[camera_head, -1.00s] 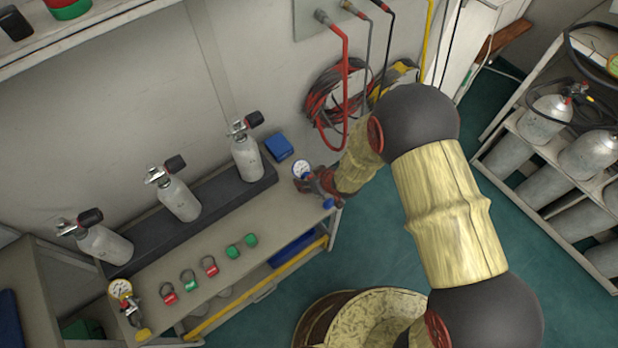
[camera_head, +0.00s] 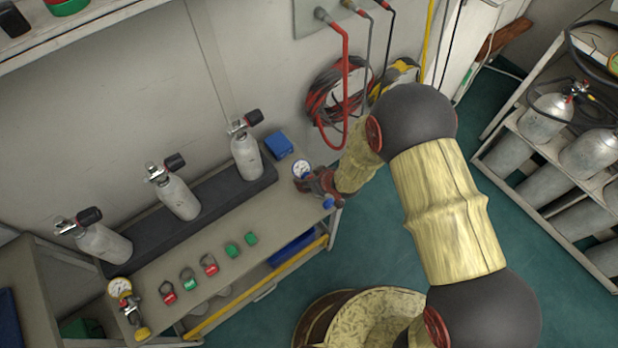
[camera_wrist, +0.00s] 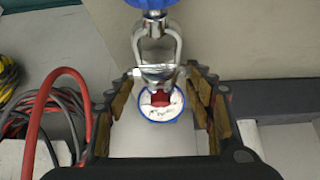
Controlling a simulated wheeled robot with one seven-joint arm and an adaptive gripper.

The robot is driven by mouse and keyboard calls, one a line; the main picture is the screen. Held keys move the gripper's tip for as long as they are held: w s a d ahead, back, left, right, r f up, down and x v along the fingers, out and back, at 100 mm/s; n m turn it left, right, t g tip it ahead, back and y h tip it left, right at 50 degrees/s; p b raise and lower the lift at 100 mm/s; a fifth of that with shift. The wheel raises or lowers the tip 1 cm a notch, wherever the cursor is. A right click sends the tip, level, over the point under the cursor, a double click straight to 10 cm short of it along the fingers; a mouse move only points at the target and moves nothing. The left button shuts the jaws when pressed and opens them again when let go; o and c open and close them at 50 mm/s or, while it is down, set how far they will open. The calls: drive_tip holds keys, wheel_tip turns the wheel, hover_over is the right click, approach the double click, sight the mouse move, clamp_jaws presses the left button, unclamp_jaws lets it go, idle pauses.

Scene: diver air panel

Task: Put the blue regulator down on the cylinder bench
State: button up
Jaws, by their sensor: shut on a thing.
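The blue regulator (camera_wrist: 155,70) is between the fingers of my gripper (camera_wrist: 158,110) in the wrist view. Its metal yoke, blue knob and blue-rimmed white gauge show there. In the head view the blue regulator's gauge (camera_head: 301,169) and blue knob (camera_head: 328,203) show at the right end of the cylinder bench (camera_head: 285,203). My gripper (camera_head: 318,184) is shut on it, low over or at the bench top. I cannot tell whether the regulator touches the surface.
Three grey cylinders (camera_head: 177,197) stand in a dark rack along the wall. A blue box (camera_head: 279,144) sits behind my gripper. Red and green tagged rings (camera_head: 209,265) and a yellow regulator (camera_head: 124,290) lie toward the front left. Coiled red hoses (camera_head: 337,95) hang on the wall.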

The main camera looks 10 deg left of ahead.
drive_tip(key=shift+f+b, duration=0.3)
drive_tip(key=shift+f, duration=0.1)
idle(0.5)
drive_tip(key=o, duration=1.8)
drive_tip(key=shift+f, duration=0.1)
drive_tip(key=v, duration=1.2)
